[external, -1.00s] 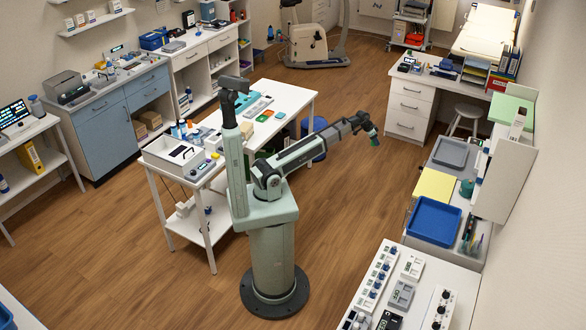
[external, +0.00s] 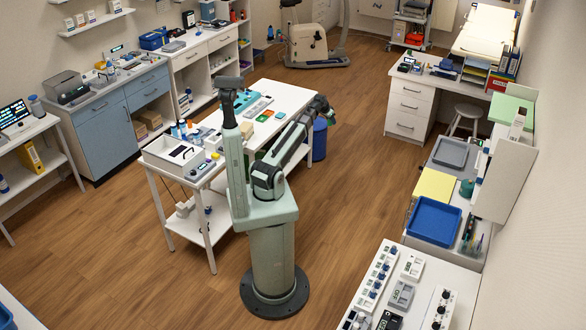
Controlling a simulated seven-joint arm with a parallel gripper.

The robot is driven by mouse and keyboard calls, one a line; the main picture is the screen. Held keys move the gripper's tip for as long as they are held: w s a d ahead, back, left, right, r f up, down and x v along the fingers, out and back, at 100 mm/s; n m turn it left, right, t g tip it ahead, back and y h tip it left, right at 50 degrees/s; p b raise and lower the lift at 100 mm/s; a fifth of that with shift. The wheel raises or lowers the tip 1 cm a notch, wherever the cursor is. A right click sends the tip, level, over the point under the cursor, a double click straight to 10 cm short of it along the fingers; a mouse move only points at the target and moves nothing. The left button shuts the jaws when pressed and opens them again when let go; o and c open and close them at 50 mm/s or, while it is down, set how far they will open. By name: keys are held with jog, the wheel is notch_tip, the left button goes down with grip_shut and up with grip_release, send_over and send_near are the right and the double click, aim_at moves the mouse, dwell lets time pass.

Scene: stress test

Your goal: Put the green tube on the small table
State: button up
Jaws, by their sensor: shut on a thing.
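My gripper (external: 330,117) is at the end of my raised arm, over the far right end of the long white table (external: 290,92) as the picture shows it. It is small and dark here, and its fingers are hard to make out. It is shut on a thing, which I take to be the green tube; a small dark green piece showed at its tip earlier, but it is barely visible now.
A blue bin (external: 319,140) stands on the floor beside the white table. A white box (external: 172,156), bottles and coloured trays occupy that table. The right counter holds a blue tray (external: 434,220) and a teal round item (external: 467,188). Open wooden floor lies between table and counter.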

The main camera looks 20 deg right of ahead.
jog(key=w+a+r+n+t+y, duration=0.1)
jog(key=w+a+n, duration=0.1)
jog(key=w+a, duration=0.5)
jog(key=w+a+r+n+t, duration=0.15)
jog(key=w+a, duration=0.25)
jog(key=a, duration=0.6)
jog(key=w+a+n+y, duration=0.1)
jog(key=w+a+n, duration=0.1)
jog(key=w+a, duration=0.5)
jog(key=w+a+n+y, duration=0.1)
jog(key=a+n, duration=0.1)
jog(key=a, duration=1.1)
jog(key=w+a+r+n+t, duration=0.1)
jog(key=w+a+n, duration=0.1)
jog(key=a, duration=1.2)
jog(key=shift+a+n+y, duration=0.15)
jog(key=shift+n+y, duration=0.2)
jog(key=shift+y, duration=0.05)
jog(key=shift+w+r, duration=0.1)
